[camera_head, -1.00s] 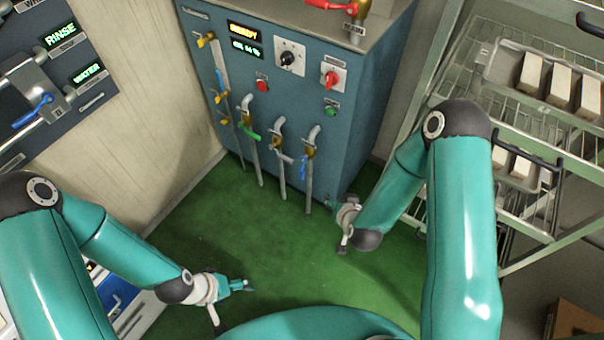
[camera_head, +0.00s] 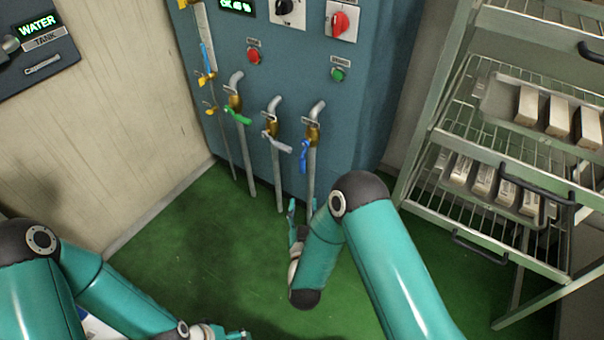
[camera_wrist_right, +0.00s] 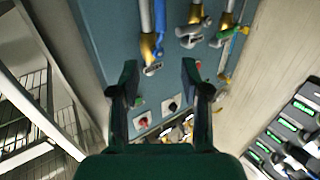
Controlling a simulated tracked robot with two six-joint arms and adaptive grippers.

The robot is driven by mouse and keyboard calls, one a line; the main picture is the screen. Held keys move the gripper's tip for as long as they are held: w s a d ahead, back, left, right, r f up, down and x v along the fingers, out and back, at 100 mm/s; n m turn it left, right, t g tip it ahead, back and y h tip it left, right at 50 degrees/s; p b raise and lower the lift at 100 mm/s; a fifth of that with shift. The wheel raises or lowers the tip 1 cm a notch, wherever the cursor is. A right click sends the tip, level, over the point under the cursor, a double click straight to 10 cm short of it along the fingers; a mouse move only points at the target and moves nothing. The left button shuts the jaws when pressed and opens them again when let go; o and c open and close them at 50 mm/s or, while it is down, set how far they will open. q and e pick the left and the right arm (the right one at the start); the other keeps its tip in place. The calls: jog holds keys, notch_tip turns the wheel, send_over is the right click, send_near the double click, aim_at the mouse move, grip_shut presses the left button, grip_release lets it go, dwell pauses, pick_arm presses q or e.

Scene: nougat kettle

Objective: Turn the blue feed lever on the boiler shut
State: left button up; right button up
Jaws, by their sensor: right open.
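The blue lever (camera_head: 304,156) hangs down along the rightmost of the front valve pipes on the blue-grey boiler (camera_head: 365,90). In the right wrist view the blue lever (camera_wrist_right: 160,16) is at the top, beside its brass valve. My right gripper (camera_head: 300,208) is below the lever and apart from it. In its wrist view the gripper (camera_wrist_right: 160,75) has its two fingers spread, with nothing between them. My left gripper (camera_head: 236,335) is at the bottom edge of the head view, partly cut off, far from the levers.
A grey lever (camera_head: 277,143) and a green lever (camera_head: 238,116) are on the pipes to the left. Another blue handle (camera_head: 206,58) is on the leftmost gauge pipe. A wire rack (camera_head: 480,150) with trays stands at the right. Green floor (camera_head: 190,250) is clear in front.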

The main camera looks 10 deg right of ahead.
aim_at(302, 164)
jog(key=b+x, duration=0.3)
jog(key=x, duration=1.3)
jog(key=shift+w+a+b, duration=0.1)
jog(key=shift+w+b, duration=0.3)
jog(key=shift+w, duration=0.05)
grip_shut()
